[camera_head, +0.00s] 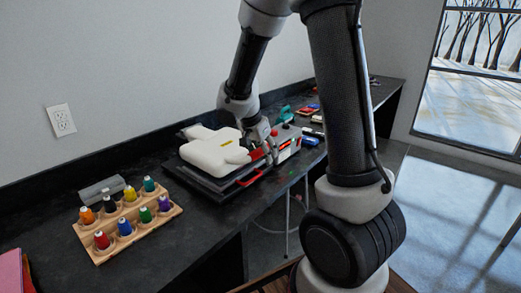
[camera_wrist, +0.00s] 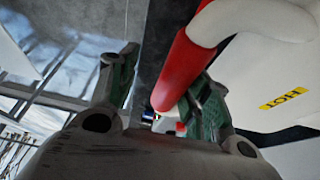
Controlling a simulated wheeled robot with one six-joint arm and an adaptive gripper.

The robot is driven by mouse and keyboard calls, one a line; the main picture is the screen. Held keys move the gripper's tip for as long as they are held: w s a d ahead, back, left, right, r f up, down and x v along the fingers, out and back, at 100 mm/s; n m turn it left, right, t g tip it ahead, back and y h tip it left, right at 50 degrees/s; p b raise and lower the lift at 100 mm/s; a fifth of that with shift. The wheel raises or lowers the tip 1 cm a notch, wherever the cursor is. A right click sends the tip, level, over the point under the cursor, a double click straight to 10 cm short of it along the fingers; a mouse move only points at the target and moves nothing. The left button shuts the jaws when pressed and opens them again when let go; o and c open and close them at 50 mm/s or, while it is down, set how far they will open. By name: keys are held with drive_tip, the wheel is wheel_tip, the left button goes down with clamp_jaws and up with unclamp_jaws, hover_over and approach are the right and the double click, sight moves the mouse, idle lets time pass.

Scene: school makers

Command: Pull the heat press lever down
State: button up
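The heat press (camera_head: 212,155) is a white, rounded machine on a black base on the dark counter. Its lever (camera_head: 257,154) has a red grip on a white arm, partly hidden by my gripper in the head view. In the wrist view the red grip (camera_wrist: 181,65) runs down between my fingers, close against the right one; I cannot tell whether they touch. My gripper (camera_head: 272,151) is at the front right of the press, beside the lever. In the wrist view its fingers (camera_wrist: 160,88) stand wide apart, with a gap on the left.
A red front handle (camera_head: 250,178) sticks out low from the press. A yellow "HOT" label (camera_wrist: 284,98) is on its white top. Small tools and boxes (camera_head: 309,140) lie behind my gripper. The counter's front edge is close.

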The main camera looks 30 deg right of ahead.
drive_tip(key=shift+w+a+r, duration=0.1)
drive_tip(key=shift+w, duration=0.05)
drive_tip(key=shift+r, duration=0.2)
drive_tip(key=v, duration=1.1)
drive_tip(key=shift+r, duration=0.25)
drive_tip(key=shift+a, duration=0.15)
